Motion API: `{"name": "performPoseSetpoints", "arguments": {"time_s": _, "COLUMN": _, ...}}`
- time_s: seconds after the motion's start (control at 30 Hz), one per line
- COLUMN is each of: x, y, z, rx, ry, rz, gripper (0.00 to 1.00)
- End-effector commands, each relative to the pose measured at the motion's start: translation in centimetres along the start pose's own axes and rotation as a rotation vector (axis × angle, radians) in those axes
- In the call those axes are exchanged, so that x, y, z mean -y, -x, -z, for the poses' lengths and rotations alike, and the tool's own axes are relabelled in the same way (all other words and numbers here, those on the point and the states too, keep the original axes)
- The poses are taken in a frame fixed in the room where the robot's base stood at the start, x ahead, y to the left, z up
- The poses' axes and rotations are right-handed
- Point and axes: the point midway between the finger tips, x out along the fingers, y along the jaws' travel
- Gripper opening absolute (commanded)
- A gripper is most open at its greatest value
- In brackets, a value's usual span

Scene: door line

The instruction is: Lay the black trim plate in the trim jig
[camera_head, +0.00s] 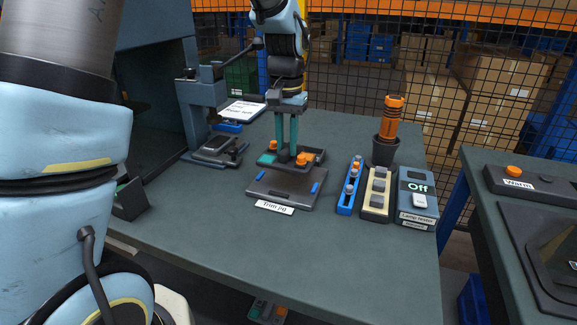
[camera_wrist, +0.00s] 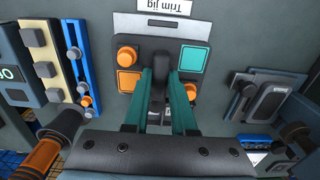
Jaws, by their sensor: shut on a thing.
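The black trim plate (camera_head: 270,168) is dark, with orange knobs, a teal square and a black grip post in its middle. It also shows in the wrist view (camera_wrist: 141,48). My gripper (camera_head: 285,150) points down, its teal fingers shut on the plate's post (camera_wrist: 159,75). The trim jig (camera_head: 285,196), a dark flat base with small blue blocks at its sides and a label in front, lies on the bench. The plate looks level and overlaps the jig's far part in the head view. It hides that part; I cannot tell the gap between them.
Right of the jig are a blue rail (camera_head: 346,202) with knobs, a cream block strip (camera_head: 376,205) and a lamp tester (camera_head: 417,200) reading "Off". An orange-handled tool (camera_head: 392,118) stands in a black cup behind. A press-like stand (camera_head: 203,95) is left. The front bench is clear.

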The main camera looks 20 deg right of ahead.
Motion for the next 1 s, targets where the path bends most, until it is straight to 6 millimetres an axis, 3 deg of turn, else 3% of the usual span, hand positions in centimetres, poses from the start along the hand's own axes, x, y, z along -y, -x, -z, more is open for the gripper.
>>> {"name": "performPoseSetpoints", "arguments": {"time_s": 0.47, "x": 0.0, "y": -5.7, "z": 0.0, "rx": 0.001, "ry": 0.000, "rz": 0.000, "gripper": 0.00}}
{"name": "performPoseSetpoints", "arguments": {"time_s": 0.9, "x": 0.0, "y": -6.5, "z": 0.0, "rx": -0.001, "ry": 0.000, "rz": 0.000, "gripper": 0.00}}
{"name": "performPoseSetpoints", "arguments": {"time_s": 0.93, "x": 0.0, "y": -6.4, "z": 0.0, "rx": -0.002, "ry": 0.000, "rz": 0.000, "gripper": 0.28}}
{"name": "performPoseSetpoints", "arguments": {"time_s": 1.0, "x": 0.0, "y": -6.3, "z": 0.0, "rx": -0.001, "ry": 0.000, "rz": 0.000, "gripper": 0.35}}
